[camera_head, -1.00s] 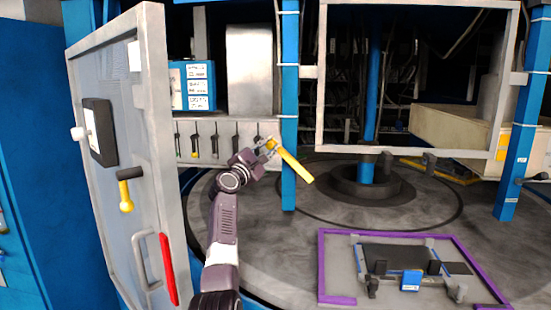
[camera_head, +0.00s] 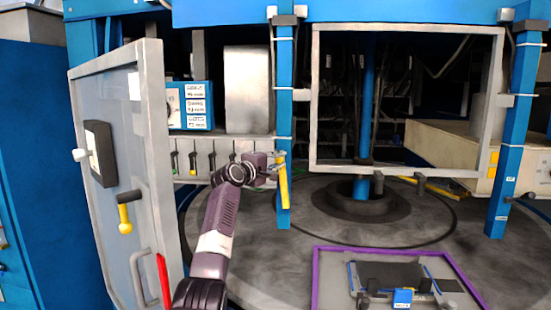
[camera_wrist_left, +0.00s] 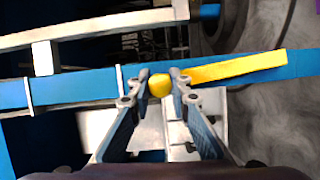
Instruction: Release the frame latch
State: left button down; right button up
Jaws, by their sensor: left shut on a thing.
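A yellow lever (camera_head: 284,188) hangs nearly upright against a blue post (camera_head: 284,120) in the head view. It also shows in the left wrist view (camera_wrist_left: 235,67), with a rounded yellow end (camera_wrist_left: 160,85) between the fingertips. My left gripper (camera_head: 275,168) reaches it from the left and is shut on this end; the wrist view shows the gripper (camera_wrist_left: 161,84) too. A grey square frame (camera_head: 318,100) stands just right of the post, with a bracket between them. My right gripper is not in view.
A pale open door (camera_head: 150,170) with a yellow-knobbed handle and a red bar stands on the left. A row of small levers (camera_head: 192,160) is behind my arm. A purple-edged panel (camera_head: 316,280) lies at lower right. The dark round floor is mostly clear.

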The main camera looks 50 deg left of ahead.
pick_arm(q)
jog(key=shift+r, duration=0.2)
dwell(0.3)
jog(key=c, duration=2.2)
grip_release()
jog(key=o, duration=0.4)
jog(key=shift+w+d+f, duration=0.1)
jog(key=shift+w+f, duration=0.1)
jog(key=shift+w, duration=0.05)
jog(key=shift+o, duration=0.2)
jog(key=shift+s, duration=0.2)
jog(key=shift+s+d, duration=0.2)
jog(key=shift+s, duration=0.35)
jog(key=v, duration=1)
jog(key=shift+s+r, duration=0.15)
jog(key=shift+s, duration=0.1)
jog(key=shift+d, duration=0.1)
